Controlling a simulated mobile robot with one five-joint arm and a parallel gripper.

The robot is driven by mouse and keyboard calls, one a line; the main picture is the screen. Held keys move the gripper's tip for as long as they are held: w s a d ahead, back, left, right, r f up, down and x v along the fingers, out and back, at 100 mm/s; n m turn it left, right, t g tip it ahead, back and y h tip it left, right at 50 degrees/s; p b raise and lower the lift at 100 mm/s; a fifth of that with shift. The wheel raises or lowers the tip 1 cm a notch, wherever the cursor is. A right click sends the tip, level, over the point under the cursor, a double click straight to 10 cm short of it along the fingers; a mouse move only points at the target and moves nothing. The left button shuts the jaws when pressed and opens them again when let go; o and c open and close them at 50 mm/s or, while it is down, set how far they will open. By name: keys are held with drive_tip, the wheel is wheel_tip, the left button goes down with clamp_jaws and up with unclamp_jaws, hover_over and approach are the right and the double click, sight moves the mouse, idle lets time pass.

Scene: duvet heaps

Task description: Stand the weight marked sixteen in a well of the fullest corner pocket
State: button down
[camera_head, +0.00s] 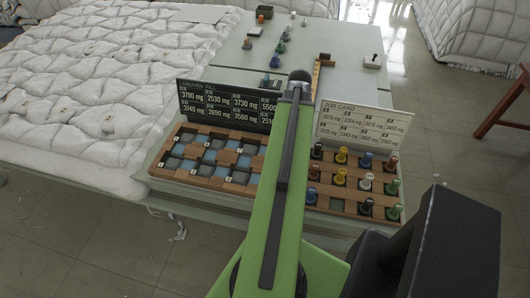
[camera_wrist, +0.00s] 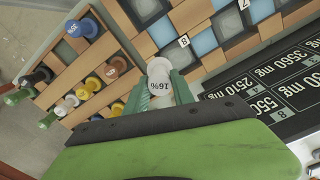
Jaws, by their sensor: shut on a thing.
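My gripper (camera_wrist: 158,98) is shut on a white weight (camera_wrist: 159,68) whose label reads 16 upside down in the wrist view. The weight is over or beside the wooden edge between the weight rack and the well tray; its height is unclear. The well tray (camera_head: 160,173) has grey and blue wells and small number tags; it also shows in the wrist view (camera_wrist: 136,45), with an 8 tag near the weight. My arm hides the gripper in the head view.
The wooden weight rack (camera_head: 338,190) right of my arm holds several coloured weights; it also shows in the wrist view (camera_wrist: 55,93). A white job card (camera_head: 362,125) stands behind it. A quilted white duvet (camera_head: 90,80) lies left. More small pieces stand at the table's back.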

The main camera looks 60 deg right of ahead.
drive_tip(key=w+n, duration=0.7)
drive_tip(key=w, duration=0.5)
drive_tip(key=f+b, duration=0.9)
drive_tip(key=shift+s+a+f+b, duration=0.2)
drive_tip(key=shift+s+f+b, duration=0.05)
drive_tip(key=shift+f+b, duration=0.05)
drive_tip(key=shift+r, duration=0.25)
drive_tip(key=shift+f, duration=0.2)
drive_tip(key=c, duration=1.1)
unclamp_jaws()
wheel_tip(320, 180, up, 12)
drive_tip(key=p, duration=1.2)
drive_tip(key=shift+r, duration=0.2)
